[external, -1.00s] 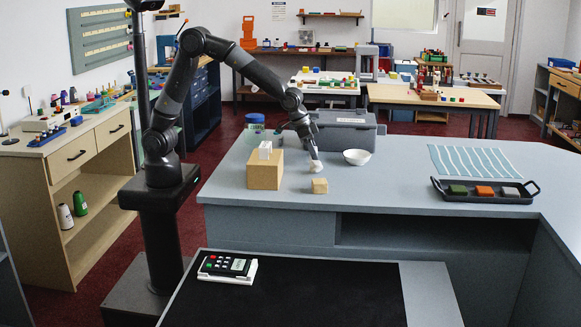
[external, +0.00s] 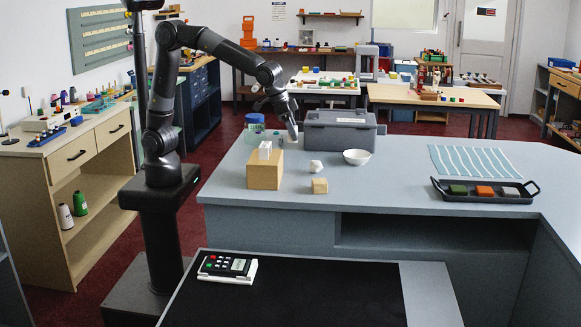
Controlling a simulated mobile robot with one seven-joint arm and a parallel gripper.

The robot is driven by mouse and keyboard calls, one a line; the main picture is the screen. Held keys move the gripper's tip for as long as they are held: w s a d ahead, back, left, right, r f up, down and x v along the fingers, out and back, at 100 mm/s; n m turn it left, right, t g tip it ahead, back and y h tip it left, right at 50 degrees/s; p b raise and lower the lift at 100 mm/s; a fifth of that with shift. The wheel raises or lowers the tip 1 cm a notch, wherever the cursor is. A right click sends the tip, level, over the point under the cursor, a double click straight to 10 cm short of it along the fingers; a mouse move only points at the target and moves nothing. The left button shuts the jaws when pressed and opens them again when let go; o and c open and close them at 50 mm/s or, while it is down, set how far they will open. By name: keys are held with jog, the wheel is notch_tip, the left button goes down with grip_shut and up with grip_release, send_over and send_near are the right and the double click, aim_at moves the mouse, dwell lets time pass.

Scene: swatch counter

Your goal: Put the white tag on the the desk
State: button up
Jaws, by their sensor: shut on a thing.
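My gripper (external: 293,137) is above the back left part of the grey counter (external: 400,190), between a blue-lidded jar and a grey case. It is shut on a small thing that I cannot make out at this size. I cannot pick out the white tag for certain. A small white faceted object (external: 316,166) stands on the counter, in front of and to the right of my gripper, apart from it. A small white block (external: 265,150) sits on a tan box (external: 264,172). A black-topped desk (external: 300,300) is in the foreground.
A grey case (external: 341,132), a white bowl (external: 356,156), a small wooden cube (external: 320,185) and the jar (external: 255,122) stand on the counter. A dark tray (external: 485,198) with coloured blocks is at the right. A keypad device (external: 228,267) lies on the desk, otherwise clear.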

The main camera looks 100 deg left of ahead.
jog(key=r, duration=0.2)
jog(key=d+r, duration=0.1)
jog(key=r, duration=0.2)
jog(key=shift+d+r, duration=0.1)
jog(key=s+d+m+h, duration=0.1)
jog(key=s+d+m, duration=0.15)
jog(key=d, duration=1.05)
jog(key=s+d+m+h, duration=0.15)
jog(key=d+m, duration=0.25)
jog(key=d, duration=0.8)
jog(key=s+d+m+g+h, duration=0.25)
jog(key=s+d+m, duration=0.55)
jog(key=s+d, duration=1.85)
notch_tip(320, 180, down, 22)
jog(key=w+d, duration=0.1)
jog(key=w, duration=0.1)
jog(key=shift+g+y, duration=0.25)
jog(key=shift+y, duration=0.05)
jog(key=w+f, duration=0.2)
jog(key=w, duration=0.1)
jog(key=w+f, duration=0.2)
jog(key=w, duration=0.2)
jog(key=w+f, duration=0.3)
jog(key=w, duration=0.1)
jog(key=shift+w+d, duration=0.1)
jog(key=shift+w, duration=0.05)
jog(key=shift+f, duration=1.95)
jog(key=shift+f, duration=0.15)
